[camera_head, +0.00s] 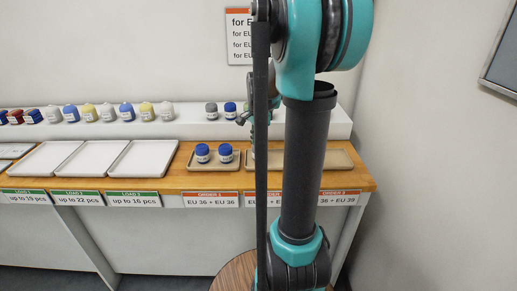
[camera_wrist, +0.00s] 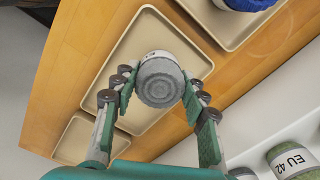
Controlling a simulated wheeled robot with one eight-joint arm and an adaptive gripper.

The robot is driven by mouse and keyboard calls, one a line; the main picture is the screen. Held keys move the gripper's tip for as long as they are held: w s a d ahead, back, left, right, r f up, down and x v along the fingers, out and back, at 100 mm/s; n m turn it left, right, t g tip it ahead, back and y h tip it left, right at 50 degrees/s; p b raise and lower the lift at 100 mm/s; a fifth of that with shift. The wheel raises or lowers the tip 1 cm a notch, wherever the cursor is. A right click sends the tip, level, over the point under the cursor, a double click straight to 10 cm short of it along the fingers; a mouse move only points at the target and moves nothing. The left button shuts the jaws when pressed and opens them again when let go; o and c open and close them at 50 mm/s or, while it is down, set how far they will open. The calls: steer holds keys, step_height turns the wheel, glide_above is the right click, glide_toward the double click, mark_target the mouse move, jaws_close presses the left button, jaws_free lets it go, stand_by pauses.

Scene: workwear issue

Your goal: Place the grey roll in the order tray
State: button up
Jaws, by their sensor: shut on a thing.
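In the wrist view my gripper (camera_wrist: 160,88) is shut on the grey roll (camera_wrist: 159,80), with one finger on each side of it. The roll has a white label band on its side. It is over a beige order tray (camera_wrist: 112,75), and I cannot tell whether it touches the tray floor. No other roll shows in this tray. In the head view my arm hides most of this middle tray (camera_head: 275,162) and the held roll. My gripper is also mostly hidden there.
The tray to the left (camera_head: 228,167) holds two blue rolls. Another beige tray (camera_head: 340,158) is to the right. White load trays (camera_head: 145,158) lie further left. Several rolls stand on the white back ledge (camera_head: 180,125), including a grey one (camera_head: 211,111); one marked EU 42 (camera_wrist: 290,158) is near my gripper.

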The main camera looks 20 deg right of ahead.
steer(key=shift+f, duration=0.2)
steer(key=shift+f, duration=0.1)
steer(key=o, duration=1.1)
steer(key=shift+o, duration=0.2)
step_height(320, 180, up, 12)
steer(key=shift+s, duration=0.1)
